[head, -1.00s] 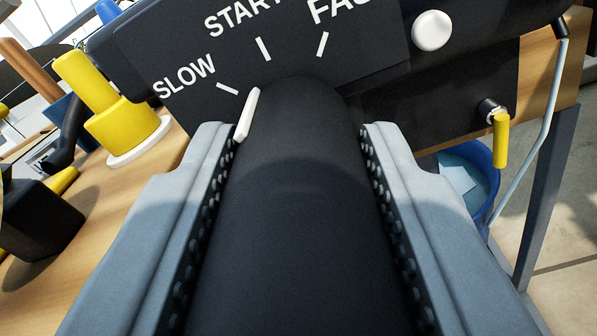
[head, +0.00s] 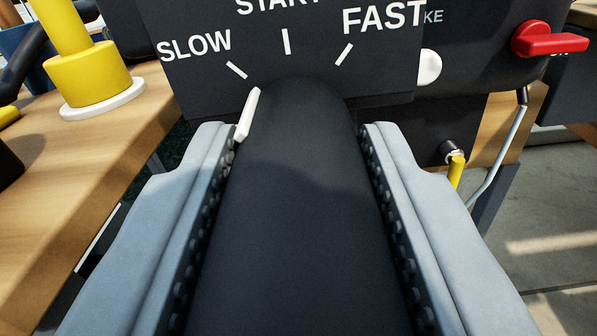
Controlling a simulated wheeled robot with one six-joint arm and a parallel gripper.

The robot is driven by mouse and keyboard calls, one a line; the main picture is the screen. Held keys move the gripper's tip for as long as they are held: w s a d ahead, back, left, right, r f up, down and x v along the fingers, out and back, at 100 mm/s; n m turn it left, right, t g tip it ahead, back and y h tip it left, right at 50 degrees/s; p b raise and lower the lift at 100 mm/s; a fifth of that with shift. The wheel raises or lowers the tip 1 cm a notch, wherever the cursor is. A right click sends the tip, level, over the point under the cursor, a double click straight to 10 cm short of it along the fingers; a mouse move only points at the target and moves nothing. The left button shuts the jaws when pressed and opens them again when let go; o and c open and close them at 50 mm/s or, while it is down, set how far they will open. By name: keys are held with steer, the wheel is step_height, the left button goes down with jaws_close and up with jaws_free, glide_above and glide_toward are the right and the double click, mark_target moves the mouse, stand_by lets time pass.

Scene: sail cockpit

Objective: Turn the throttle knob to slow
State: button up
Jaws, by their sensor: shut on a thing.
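The throttle knob (head: 295,190) is a thick black cylinder that juts toward me from a dark label plate (head: 390,85). A white pointer strip (head: 247,115) lies on its upper left side. The plate has white marks labelled SLOW (head: 195,46), START (head: 279,6) and FAST (head: 384,18). The pointer's far end is close to the SLOW mark (head: 236,70) and about in line with it. My gripper (head: 299,150) is shut on the knob, one grey finger with a dark studded pad on each side. The knob's underside is hidden.
A wooden bench (head: 90,170) with a yellow stepped object (head: 85,70) is on the left. On the right are a red lever (head: 549,39), a round white button (head: 429,67), a yellow-ended fitting (head: 456,168) and a thin rod (head: 500,155). Open floor (head: 550,210) shows at right.

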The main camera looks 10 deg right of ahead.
steer(key=o, duration=1)
steer(key=v, duration=1.7)
steer(key=shift+s, duration=0.25)
steer(key=s+d+r+n+t+y, duration=0.1)
steer(key=s+r+n+y, duration=0.15)
steer(key=s+r, duration=0.65)
steer(key=s+d+r+n+y, duration=0.1)
steer(key=s+r+y, duration=0.3)
steer(key=r, duration=0.9)
steer(key=s+d+r+n, duration=0.1)
steer(key=s+r, duration=0.3)
steer(key=s, duration=0.7)
steer(key=s+d+r, duration=0.2)
steer(key=s+r, duration=0.2)
steer(key=s, duration=0.8)
steer(key=shift+r+n+g+h, duration=0.15)
steer(key=shift+n+g+h, duration=0.2)
steer(key=shift+g+h, duration=0.1)
